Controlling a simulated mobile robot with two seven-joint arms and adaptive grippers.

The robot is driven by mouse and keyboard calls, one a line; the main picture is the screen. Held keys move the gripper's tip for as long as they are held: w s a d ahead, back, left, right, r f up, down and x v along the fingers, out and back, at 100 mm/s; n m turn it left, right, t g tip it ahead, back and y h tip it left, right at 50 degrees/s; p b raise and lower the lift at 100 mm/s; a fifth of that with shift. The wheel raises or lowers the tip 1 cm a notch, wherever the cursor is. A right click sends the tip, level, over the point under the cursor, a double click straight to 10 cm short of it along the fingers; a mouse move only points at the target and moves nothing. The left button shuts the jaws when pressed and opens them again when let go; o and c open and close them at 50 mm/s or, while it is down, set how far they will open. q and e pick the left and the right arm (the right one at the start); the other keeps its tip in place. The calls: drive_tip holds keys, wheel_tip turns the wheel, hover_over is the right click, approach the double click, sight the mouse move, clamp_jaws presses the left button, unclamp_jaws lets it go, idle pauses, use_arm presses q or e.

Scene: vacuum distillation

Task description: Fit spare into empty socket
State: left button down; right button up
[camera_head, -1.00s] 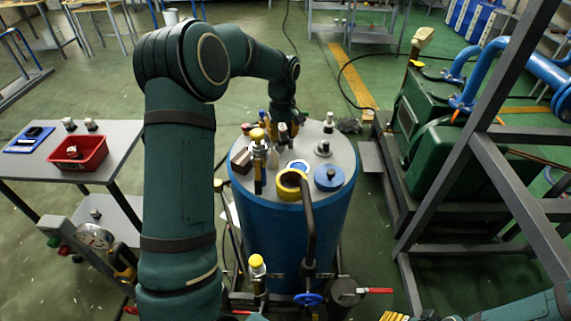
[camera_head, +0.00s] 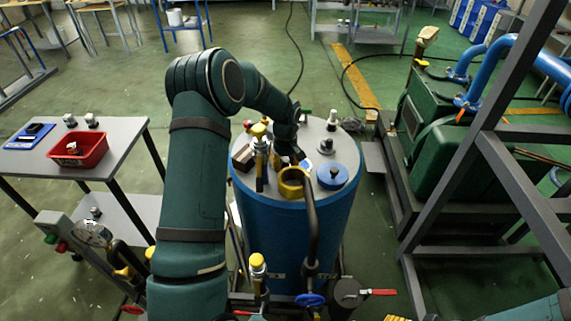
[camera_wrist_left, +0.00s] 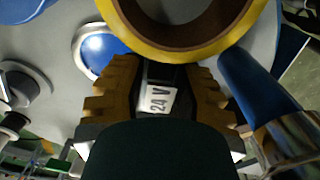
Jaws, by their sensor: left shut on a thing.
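My left gripper (camera_wrist_left: 158,92) is shut on a small dark block with a white "24 V" label (camera_wrist_left: 158,98), between its yellow-brown ribbed fingers. In the head view my left gripper (camera_head: 288,152) is over the lid of the blue tank (camera_head: 292,225), just behind a yellow ring (camera_head: 293,183); the block is hidden there. The yellow ring (camera_wrist_left: 185,45) is close ahead of the fingertips in the wrist view. I cannot make out an empty socket in either view. A small orange part (camera_head: 397,318) at the bottom edge may be my right gripper, mostly cut off.
The lid also bears a blue disc fitting (camera_head: 331,176), a brown block (camera_head: 243,157), a yellow-topped valve (camera_head: 260,145) and a grey knob (camera_head: 326,146). A bent pipe rises at the front. A red bin (camera_head: 78,150) stands on the left table.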

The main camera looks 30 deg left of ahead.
sight(285, 159)
use_arm(q)
drive_tip(key=shift+r, duration=0.1)
drive_tip(key=c, duration=0.7)
unclamp_jaws()
drive_tip(key=shift+c, duration=0.2)
wheel_tip(285, 159, up, 11)
drive_tip(key=shift+f+p, duration=0.15)
drive_tip(key=shift+p, duration=0.75)
drive_tip(key=shift+r, duration=0.7)
drive_tip(key=shift+c, duration=0.4)
